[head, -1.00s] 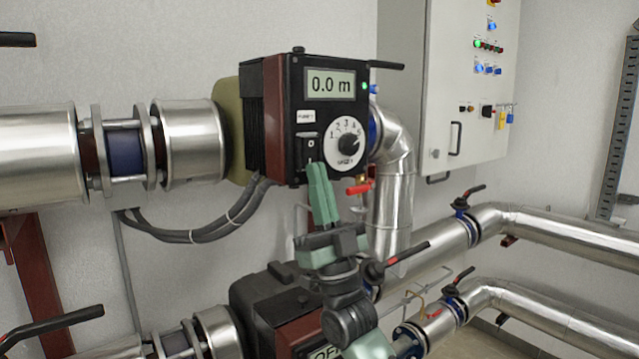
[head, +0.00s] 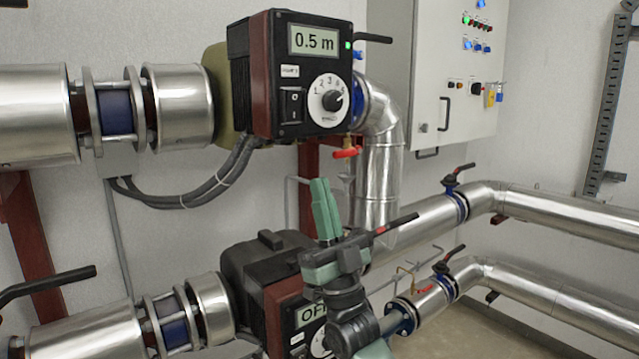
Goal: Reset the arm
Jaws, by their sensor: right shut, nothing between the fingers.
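My right gripper (head: 322,182) has green fingers pointing up, shut and empty. It stands below the upper pump unit (head: 290,75), apart from it, and in front of the lower pump unit (head: 265,280). The upper unit's display (head: 320,39) reads 0.5 m, with a green light beside it. Its black rocker switch (head: 293,103) and white dial (head: 328,97) are in plain view. My left gripper is not in view.
Steel pipes (head: 570,213) with black-handled valves (head: 455,185) run to the right. A red-handled valve (head: 346,153) hangs under the upper unit. A grey cabinet (head: 455,80) is on the wall behind. A lever (head: 45,285) juts in at lower left.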

